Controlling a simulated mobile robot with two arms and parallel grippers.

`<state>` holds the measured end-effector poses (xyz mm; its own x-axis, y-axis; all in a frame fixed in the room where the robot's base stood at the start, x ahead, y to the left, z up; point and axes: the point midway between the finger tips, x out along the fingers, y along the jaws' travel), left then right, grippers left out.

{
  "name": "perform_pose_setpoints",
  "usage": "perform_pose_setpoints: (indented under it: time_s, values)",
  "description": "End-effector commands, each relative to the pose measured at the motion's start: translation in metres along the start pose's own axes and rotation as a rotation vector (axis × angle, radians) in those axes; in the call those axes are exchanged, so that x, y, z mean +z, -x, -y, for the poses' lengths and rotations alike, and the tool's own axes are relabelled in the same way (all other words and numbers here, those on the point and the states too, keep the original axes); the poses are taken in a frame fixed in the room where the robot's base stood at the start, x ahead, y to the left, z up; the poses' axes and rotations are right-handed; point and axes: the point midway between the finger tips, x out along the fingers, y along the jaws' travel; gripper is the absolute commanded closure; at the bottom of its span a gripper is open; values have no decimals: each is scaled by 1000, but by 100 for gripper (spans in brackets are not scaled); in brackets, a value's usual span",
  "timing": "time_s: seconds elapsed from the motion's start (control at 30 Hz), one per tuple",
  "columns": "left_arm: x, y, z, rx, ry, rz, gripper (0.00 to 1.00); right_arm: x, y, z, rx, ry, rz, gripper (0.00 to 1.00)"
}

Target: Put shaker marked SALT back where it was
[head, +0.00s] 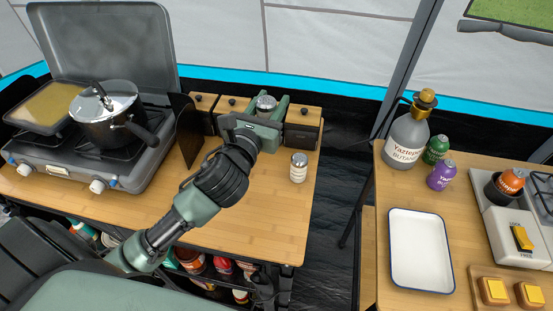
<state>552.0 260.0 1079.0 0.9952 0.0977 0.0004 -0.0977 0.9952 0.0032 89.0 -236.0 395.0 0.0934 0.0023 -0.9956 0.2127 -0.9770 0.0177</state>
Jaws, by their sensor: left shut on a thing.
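My left gripper (268,115) reaches in over the wooden table (240,225) to the row of small boxes at its back. It is shut on a silver-topped shaker (266,103), which shows between its fingers. The lower part of this shaker is hidden by the gripper, and I see no label on it. A second shaker (299,169), pale with a silver cap, stands upright on the table to the right of the gripper. Its marking is too small to read. My right gripper is not in view.
Lidded boxes (304,126) stand along the back edge. A camp stove (85,165) with a steel pot (108,118) is at the left. On the right table are a butane bottle (406,140), small canisters (440,175) and a white tray (421,250). The front of the left table is clear.

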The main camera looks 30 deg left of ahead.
Motion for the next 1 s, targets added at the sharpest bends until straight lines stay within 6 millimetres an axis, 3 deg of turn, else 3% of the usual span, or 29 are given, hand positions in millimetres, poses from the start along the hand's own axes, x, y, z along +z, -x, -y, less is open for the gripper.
perform_pose_setpoints:
  time_s: [0.03,0.1,0.4,0.63,0.83,1.0]
  values:
    - [-21,0,-1,4,5,-8,100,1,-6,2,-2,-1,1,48]
    - [-40,0,0,3,7,-7,100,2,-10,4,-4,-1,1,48]
    - [-110,1,0,1,6,-3,100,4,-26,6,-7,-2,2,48]
    - [-130,0,0,1,5,-1,100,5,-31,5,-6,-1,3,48]
    - [-159,0,1,1,6,-2,100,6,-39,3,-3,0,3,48]
    - [-163,0,1,-1,3,1,100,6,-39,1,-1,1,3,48]
